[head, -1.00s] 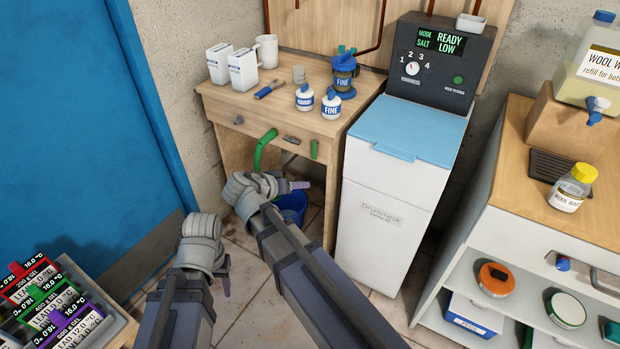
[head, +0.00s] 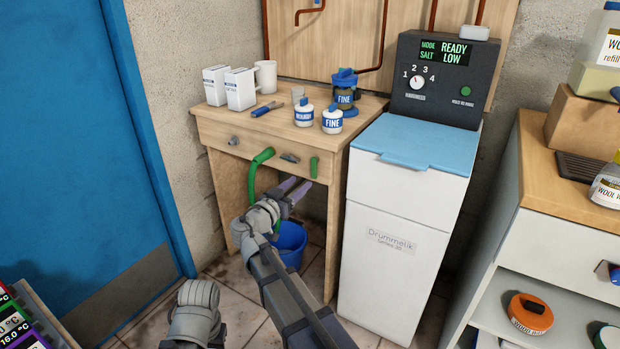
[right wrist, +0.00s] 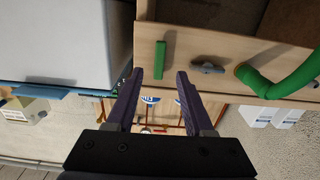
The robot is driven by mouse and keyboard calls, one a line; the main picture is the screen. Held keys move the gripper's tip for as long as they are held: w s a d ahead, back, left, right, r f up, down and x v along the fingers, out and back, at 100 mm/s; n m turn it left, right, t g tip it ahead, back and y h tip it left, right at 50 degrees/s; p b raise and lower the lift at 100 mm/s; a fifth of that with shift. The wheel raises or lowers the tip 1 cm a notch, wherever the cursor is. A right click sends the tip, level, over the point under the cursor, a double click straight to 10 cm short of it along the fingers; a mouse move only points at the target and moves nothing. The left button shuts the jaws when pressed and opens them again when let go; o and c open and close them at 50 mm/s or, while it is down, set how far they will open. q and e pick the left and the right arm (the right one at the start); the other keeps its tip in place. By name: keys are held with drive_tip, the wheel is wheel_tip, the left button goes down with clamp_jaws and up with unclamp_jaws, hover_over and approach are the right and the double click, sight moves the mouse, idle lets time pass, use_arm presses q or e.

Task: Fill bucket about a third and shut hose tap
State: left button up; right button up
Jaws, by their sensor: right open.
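The blue bucket (head: 291,243) stands on the floor under the wooden bench, partly hidden by my right arm; its inside and water level cannot be made out. The green hose (head: 252,176) bends from the bench front down toward it. A grey lever (head: 289,158), seemingly the tap, sits right of the hose and also shows in the right wrist view (right wrist: 208,67). A green upright handle (head: 314,166) is beside it. My right gripper (head: 298,186) is open and empty just below the lever and green handle, apart from both. My left gripper is out of view.
The bench top (head: 279,131) holds two white cartons, a mug and small jars. A white cabinet (head: 390,250) with a blue lid stands close right of the bench. A blue door (head: 70,150) is at left. Floor tiles in front are partly clear.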

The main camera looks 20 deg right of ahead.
sight(313, 171)
drive_tip(key=x, duration=0.7)
drive_tip(key=shift+d, duration=0.1)
drive_tip(key=shift+c, duration=0.4)
clamp_jaws()
